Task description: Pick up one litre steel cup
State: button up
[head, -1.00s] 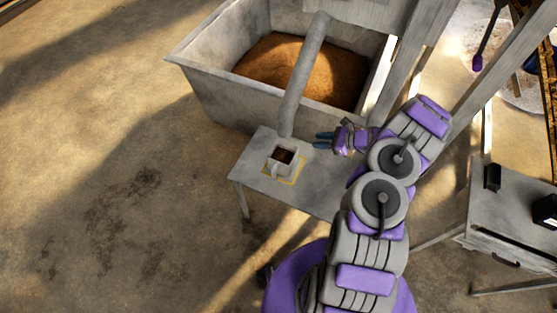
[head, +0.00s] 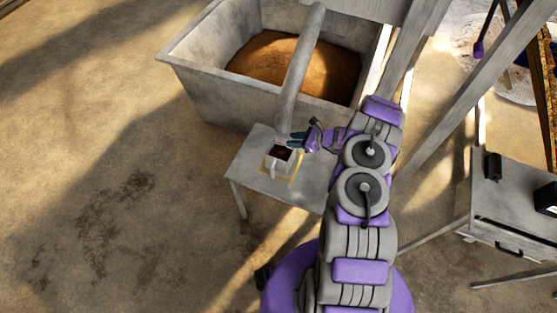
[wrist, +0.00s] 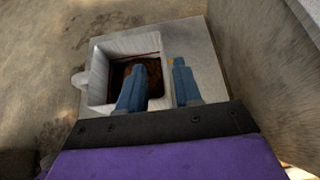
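The steel cup (head: 279,165) is a squarish grey vessel with brown contents. It stands upright on a small grey table (head: 247,165), inside a yellow outline. In the wrist view the cup (wrist: 99,76) has its handle on the left. My gripper (head: 294,139) is at the cup's upper right edge. In the wrist view its two blue fingers (wrist: 158,66) are apart, with nothing held between them. The left finger overlaps the cup's opening and the right finger lies to the right of it. I cannot tell whether either finger touches the cup.
A grey pipe (head: 301,75) comes down just behind the cup, close to my gripper. A large grey bin (head: 207,88) of brown grain (head: 292,62) stands behind the table. A grey cabinet (head: 500,205) is at the right. The floor at left is open.

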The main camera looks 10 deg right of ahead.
aim_at(285, 140)
jog(key=shift+b+x, duration=0.9)
jog(key=shift+x, duration=1.7)
jog(key=shift+d, duration=0.4)
grip_shut()
jog(key=shift+a+f, duration=0.1)
jog(key=shift+a, duration=0.05)
